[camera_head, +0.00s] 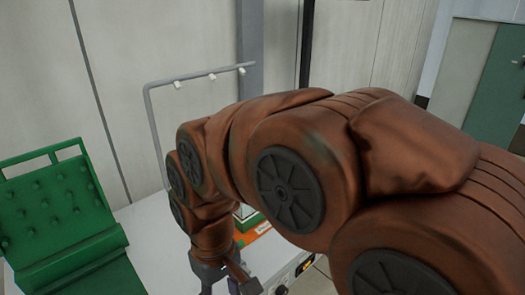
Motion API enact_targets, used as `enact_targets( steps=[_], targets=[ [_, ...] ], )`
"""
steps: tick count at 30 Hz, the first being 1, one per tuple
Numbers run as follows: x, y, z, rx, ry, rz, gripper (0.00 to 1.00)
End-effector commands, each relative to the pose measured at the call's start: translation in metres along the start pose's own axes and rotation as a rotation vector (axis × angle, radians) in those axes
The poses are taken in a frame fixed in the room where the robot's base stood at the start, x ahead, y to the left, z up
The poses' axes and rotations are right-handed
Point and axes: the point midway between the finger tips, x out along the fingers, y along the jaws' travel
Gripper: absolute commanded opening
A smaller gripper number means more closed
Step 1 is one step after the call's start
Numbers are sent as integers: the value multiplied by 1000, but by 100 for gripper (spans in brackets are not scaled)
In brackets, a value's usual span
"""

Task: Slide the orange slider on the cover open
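My gripper (228,280) points down at the bottom edge of the picture, at the end of my brown arm. Its fingertips are cut off or too small to read, so I cannot tell whether it is open or shut. A small orange part (262,229) shows just right of my wrist, with a green and white part beside it. My arm hides most of this area. I cannot tell whether the orange part is the slider, nor how it stands on the cover. I cannot see whether my gripper touches anything.
A green rack (62,205) with rows of pegs stands at left on a pale worktop (150,245). A grey bent pipe frame (148,130) with small white nozzles rises behind. A control panel (283,290) shows at the bottom right of my gripper. A grey post (250,50) stands behind.

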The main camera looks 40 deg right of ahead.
Motion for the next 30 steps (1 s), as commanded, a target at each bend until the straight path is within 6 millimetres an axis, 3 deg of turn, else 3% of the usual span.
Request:
enact_targets(
  steps=[3, 8, 14, 21, 26, 30],
  targets=[
    [-20, 12, -46, -12, 42, -30, 42],
    [-44, 38, -103, -28, 104, -59, 42],
    [-70, 86, -169, -34, 189, -85, 42],
    [-92, 169, -232, -26, 293, -87, 42],
    [-101, 236, -260, -13, 359, -72, 42],
    [-105, 301, -277, 3, 415, -43, 42]
  ],
)
